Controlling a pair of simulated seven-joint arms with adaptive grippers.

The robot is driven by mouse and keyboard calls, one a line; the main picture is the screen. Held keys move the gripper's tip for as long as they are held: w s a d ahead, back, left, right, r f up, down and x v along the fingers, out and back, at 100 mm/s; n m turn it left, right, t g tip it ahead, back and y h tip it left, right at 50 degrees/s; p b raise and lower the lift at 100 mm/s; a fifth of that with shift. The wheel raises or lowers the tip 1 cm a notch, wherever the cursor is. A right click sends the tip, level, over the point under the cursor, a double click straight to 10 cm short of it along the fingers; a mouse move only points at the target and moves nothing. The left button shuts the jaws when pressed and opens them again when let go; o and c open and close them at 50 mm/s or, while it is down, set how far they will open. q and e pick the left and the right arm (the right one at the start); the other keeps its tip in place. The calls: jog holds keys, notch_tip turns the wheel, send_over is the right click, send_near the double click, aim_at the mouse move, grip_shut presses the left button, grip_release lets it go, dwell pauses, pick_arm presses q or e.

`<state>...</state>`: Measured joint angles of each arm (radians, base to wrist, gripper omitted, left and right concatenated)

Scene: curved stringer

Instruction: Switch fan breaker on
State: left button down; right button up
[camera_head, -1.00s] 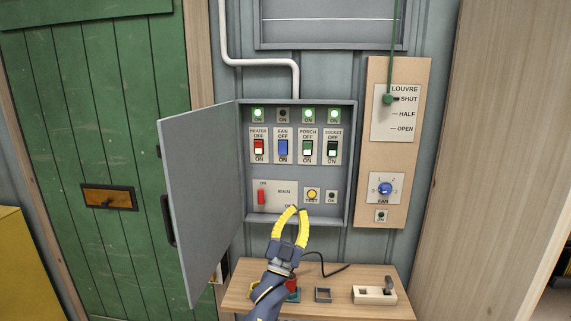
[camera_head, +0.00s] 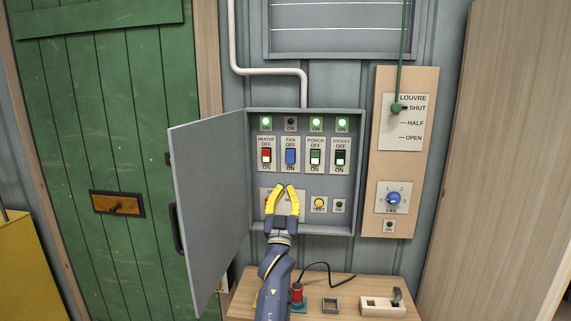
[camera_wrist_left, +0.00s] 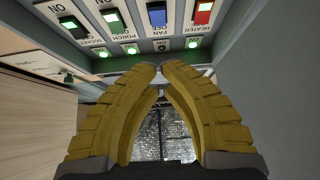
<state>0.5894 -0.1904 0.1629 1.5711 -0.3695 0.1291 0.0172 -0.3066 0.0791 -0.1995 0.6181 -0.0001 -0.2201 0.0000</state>
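The fan breaker (camera_head: 290,157) is a blue rocker in the open grey breaker box, between the red heater breaker (camera_head: 266,156) and the green porch breaker (camera_head: 315,158). OFF is marked above it and ON below. The lamp over it (camera_head: 291,122) is dark; the other lamps in that row glow green. The blue fan breaker also shows at the top of the left wrist view (camera_wrist_left: 157,17). My left gripper (camera_head: 284,188), with yellow fingers, is below the fan breaker, apart from it, in front of the main switch panel. Its fingertips are together and empty.
The box door (camera_head: 208,210) stands open on the left, close to my left arm. A yellow TEST button (camera_head: 319,203) is right of the gripper. A wooden louvre and fan-knob panel (camera_head: 381,164) is farther right. A wooden shelf (camera_head: 345,285) with small items lies below.

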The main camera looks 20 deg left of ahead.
pick_arm(q)
send_near(290, 152)
notch_tip(290, 152, up, 4)
jog(key=shift+w+a+f, duration=0.15)
jog(key=shift+w, duration=0.95)
jog(key=shift+w+a+f, duration=0.1)
jog(key=shift+w, duration=0.45)
jog(key=shift+w+a+f, duration=0.1)
jog(key=shift+w, duration=0.45)
pick_arm(e)
jog(key=shift+w, duration=0.4)
